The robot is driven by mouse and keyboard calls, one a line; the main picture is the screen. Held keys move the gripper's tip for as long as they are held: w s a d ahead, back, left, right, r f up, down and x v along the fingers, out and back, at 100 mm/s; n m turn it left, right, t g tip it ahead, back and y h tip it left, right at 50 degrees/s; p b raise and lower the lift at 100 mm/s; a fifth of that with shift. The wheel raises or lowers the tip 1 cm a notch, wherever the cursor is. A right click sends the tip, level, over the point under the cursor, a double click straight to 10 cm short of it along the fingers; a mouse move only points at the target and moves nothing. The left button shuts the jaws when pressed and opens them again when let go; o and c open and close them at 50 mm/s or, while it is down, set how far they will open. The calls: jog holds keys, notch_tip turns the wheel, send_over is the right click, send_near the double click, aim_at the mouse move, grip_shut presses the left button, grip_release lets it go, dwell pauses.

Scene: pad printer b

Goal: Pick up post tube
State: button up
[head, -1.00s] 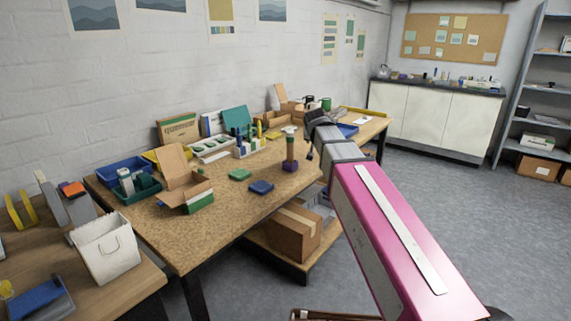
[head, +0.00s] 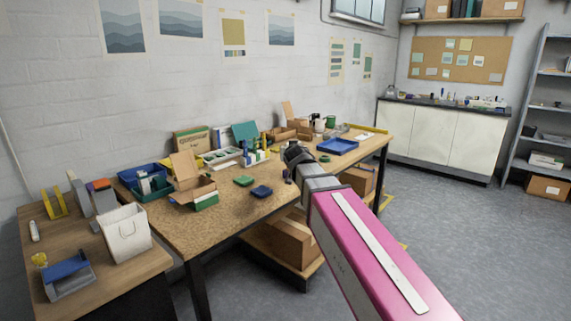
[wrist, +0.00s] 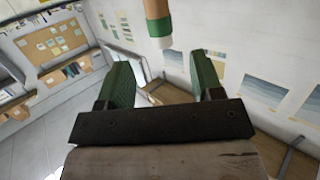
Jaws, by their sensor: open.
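The post tube (wrist: 157,22) is brown with a green band and a white end cap. In the wrist view its capped end hangs in from the top edge, just beyond the gap between my fingertips and close to its middle. The rest of it is cut off by the frame. My gripper (wrist: 161,66) is open, with its two green fingers apart and nothing between them. In the head view my gripper (head: 293,153) is over the middle of the cork-coloured table (head: 190,228), and my arm hides most or all of the tube.
A green block (head: 244,181) and a blue block (head: 261,191) lie left of my gripper. An open carton (head: 190,187) and a blue tray (head: 338,146) also stand on the table. A white holder with bottles (head: 255,157) is behind. The table's front left is clear.

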jog(key=x, duration=1)
jog(key=shift+w+r, duration=0.15)
jog(key=shift+w, duration=0.25)
grip_shut()
